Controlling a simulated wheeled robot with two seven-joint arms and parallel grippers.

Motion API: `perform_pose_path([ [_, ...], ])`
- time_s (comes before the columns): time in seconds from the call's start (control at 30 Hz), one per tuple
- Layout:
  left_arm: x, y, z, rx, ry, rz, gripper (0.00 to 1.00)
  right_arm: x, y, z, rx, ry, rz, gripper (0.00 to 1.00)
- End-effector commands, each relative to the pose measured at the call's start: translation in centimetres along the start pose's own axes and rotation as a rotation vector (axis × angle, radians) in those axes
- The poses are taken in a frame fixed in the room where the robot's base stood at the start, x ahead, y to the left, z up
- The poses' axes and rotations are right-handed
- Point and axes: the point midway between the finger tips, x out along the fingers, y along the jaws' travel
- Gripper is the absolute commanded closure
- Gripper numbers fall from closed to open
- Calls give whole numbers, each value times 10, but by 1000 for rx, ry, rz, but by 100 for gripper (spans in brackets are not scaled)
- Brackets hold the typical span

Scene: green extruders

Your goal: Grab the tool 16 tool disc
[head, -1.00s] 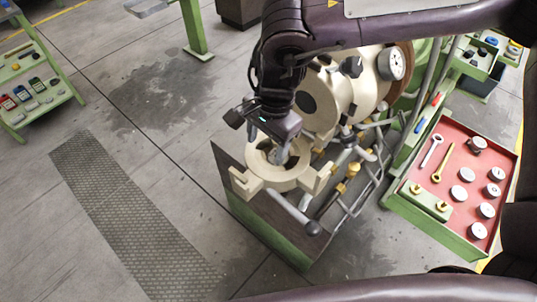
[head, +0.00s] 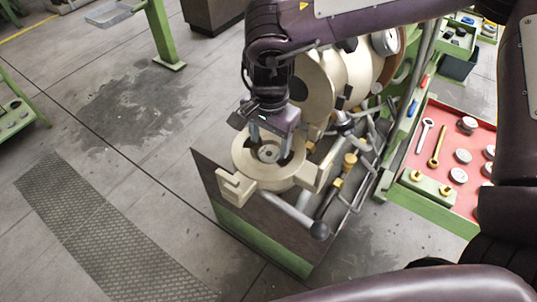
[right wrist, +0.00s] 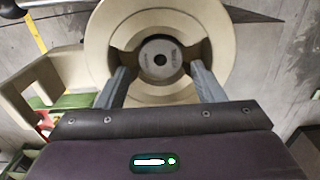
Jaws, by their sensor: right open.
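A small grey disc with a dark centre hole (head: 268,153) sits inside the cream ring-shaped holder (head: 262,178) at the front of the extruder. It also shows in the right wrist view (right wrist: 160,60), in the middle of the ring's opening. Its number is not readable. My right gripper (head: 269,143) is open over the ring. In the right wrist view its two fingers (right wrist: 161,72) stand on either side of the disc, with a visible gap on each side. How deep the fingertips reach cannot be told. My left gripper is not in view.
The cream extruder body (head: 318,85) stands close behind the gripper. Cream brackets and a grey lever (head: 298,212) project near the ring. A red tray (head: 458,140) with several grey discs and two wrenches stands at right. The floor at left is mostly clear.

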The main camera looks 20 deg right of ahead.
Motion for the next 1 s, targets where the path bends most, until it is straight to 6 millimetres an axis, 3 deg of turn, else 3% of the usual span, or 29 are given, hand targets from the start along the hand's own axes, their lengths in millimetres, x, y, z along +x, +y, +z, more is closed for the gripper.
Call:
perform_pose_path([
  [0.23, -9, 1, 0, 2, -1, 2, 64, 34, 0, 2, 1, -1, 3, 38],
  [0.53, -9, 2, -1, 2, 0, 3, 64, 38, 0, 1, 2, 0, 1, 39],
  [0.87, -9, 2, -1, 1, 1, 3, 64, 38, 0, 1, 2, 0, 1, 83],
  [1.0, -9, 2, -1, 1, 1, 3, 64, 37, -1, 1, 2, 0, 0, 85],
])
